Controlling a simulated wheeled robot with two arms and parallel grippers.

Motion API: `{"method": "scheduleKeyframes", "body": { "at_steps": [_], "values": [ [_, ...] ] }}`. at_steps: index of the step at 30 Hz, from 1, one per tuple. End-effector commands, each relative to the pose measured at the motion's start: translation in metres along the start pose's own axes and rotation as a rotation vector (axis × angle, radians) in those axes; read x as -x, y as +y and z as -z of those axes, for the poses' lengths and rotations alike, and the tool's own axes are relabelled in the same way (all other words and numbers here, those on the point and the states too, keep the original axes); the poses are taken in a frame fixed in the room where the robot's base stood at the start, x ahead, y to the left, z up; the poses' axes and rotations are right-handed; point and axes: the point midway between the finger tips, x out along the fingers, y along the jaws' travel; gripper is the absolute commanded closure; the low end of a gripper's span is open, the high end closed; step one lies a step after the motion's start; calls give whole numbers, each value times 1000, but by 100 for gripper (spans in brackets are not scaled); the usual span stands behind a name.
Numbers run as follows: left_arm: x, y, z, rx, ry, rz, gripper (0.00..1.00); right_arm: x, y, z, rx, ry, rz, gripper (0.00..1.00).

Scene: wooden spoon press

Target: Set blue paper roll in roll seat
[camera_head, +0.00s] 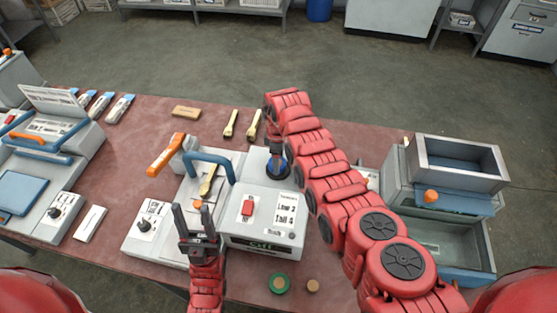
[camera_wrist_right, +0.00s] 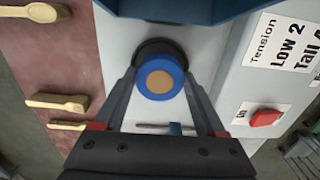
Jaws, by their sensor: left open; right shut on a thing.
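The blue paper roll (camera_wrist_right: 173,69) has a tan core and sits between the fingers of my right gripper (camera_wrist_right: 160,78), which is shut on it. A dark round seat (camera_wrist_right: 150,46) shows just behind the roll, on the press's pale top face. Whether the roll rests fully in it I cannot tell. In the head view the blue roll (camera_head: 284,167) is partly hidden by my right arm at the press (camera_head: 262,209). My left gripper (camera_head: 198,222) is open and empty, in front of the press's left part.
A green roll (camera_head: 279,283) and a small tan roll (camera_head: 313,286) lie near the table's front edge. Wooden spoons (camera_head: 230,123) and a wooden block (camera_head: 186,112) lie behind the press. A machine with an open grey bin (camera_head: 457,162) stands at the right.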

Motion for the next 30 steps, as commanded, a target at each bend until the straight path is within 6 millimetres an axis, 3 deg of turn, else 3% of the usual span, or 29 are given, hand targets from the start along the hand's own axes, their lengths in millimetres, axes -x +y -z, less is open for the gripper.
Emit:
{"method": "scheduleKeyframes", "body": {
  "at_steps": [16, 17, 21, 30],
  "values": [
    [1, 0, 0, 0, -1, 0, 50, -17, 1, 0, -1, 1, -3, 81],
    [1, 0, 0, 0, -1, 0, 50, -16, 1, 0, -1, 1, -3, 26],
    [0, 0, 0, 0, -1, 0, 50, -15, 1, 0, -1, 1, -3, 0],
    [-4, 0, 0, 0, -1, 0, 50, -12, 1, 0, 0, 1, -3, 0]
  ]
}}
